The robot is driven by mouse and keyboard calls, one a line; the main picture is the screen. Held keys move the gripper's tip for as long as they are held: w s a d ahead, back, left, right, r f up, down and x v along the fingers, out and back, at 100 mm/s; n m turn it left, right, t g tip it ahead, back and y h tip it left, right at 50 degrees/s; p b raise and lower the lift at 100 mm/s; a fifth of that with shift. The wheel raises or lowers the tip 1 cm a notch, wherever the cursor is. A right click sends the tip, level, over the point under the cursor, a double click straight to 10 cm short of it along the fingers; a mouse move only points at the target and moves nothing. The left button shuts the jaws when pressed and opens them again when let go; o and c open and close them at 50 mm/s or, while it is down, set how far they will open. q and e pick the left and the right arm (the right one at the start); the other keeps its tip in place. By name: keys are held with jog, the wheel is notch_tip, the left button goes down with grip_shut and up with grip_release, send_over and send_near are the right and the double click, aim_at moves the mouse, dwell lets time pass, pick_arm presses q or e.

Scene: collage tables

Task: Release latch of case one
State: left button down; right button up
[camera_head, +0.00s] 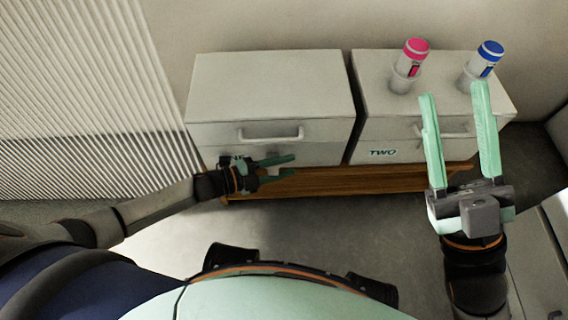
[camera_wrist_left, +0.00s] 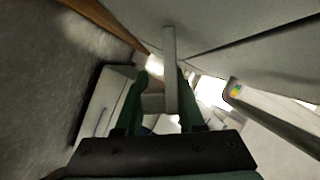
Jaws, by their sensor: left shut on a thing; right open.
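My left gripper (camera_head: 292,165) is at the lower front of this case, below the handle. In the left wrist view its dark green fingers are shut on a pale latch piece (camera_wrist_left: 169,70). The latch is mostly hidden in the head view. My right gripper (camera_head: 454,95) is open and empty, in front of case two.
Case two (camera_head: 377,154) stands to the right across a narrow gap. A pink-capped bottle (camera_head: 402,78) and a blue-capped bottle (camera_head: 475,74) are on its top. Both cases rest on a wooden table (camera_head: 350,182). A ribbed wall panel (camera_head: 90,80) is at the left.

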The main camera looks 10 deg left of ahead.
pick_arm(q)
jog(key=shift+s+f+m+t, duration=0.25)
jog(key=shift+f+m+t, duration=0.15)
jog(key=shift+f+m, duration=0.5)
jog(key=c, duration=0.7)
grip_release()
jog(key=shift+r, duration=0.15)
jog(key=shift+r, duration=0.1)
jog(key=p+v, duration=0.3)
jog(key=v, duration=0.9)
jog(key=shift+s+a, duration=0.15)
jog(key=shift+s, duration=0.05)
